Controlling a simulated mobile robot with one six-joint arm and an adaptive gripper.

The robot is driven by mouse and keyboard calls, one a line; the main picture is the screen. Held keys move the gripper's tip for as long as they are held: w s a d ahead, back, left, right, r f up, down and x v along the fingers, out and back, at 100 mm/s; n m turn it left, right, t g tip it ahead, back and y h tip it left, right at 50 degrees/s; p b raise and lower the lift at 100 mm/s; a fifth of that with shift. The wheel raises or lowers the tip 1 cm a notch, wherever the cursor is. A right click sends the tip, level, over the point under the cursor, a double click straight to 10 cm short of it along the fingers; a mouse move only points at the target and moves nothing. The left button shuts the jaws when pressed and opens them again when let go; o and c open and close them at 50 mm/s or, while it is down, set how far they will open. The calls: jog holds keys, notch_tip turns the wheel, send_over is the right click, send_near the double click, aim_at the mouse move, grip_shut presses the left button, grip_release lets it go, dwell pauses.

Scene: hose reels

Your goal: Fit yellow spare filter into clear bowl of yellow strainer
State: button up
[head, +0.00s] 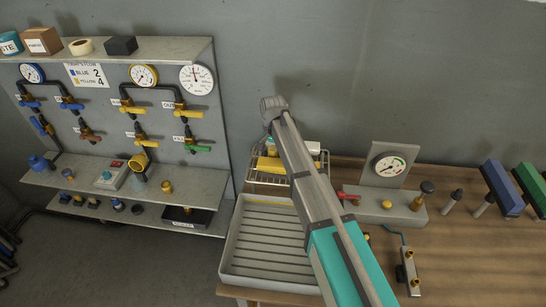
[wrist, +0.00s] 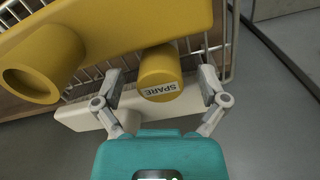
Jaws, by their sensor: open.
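The yellow spare filter (wrist: 160,68) is a short yellow cylinder with a white "SPARE" label, in the middle of the wrist view. My gripper (wrist: 160,78) is open, with one finger on each side of the filter and a gap showing on both sides. In the head view my arm hides the gripper, and I cannot make out the filter there. The yellow strainer (head: 139,157) is on the wall panel at left, above the lower shelf. Its clear bowl is small and hard to make out.
A wire rack (head: 252,178) on the bench holds larger yellow pieces (wrist: 120,25) and a pale piece (wrist: 80,112) close to my gripper. A grey ribbed tray (head: 232,262) lies in front. A gauge block (head: 365,203) stands right of my arm.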

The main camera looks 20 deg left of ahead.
jog(key=c, duration=1.2)
jog(key=shift+c, duration=0.2)
jog(key=shift+r, duration=0.15)
notch_tip(320, 180, up, 10)
jog(key=p, duration=1)
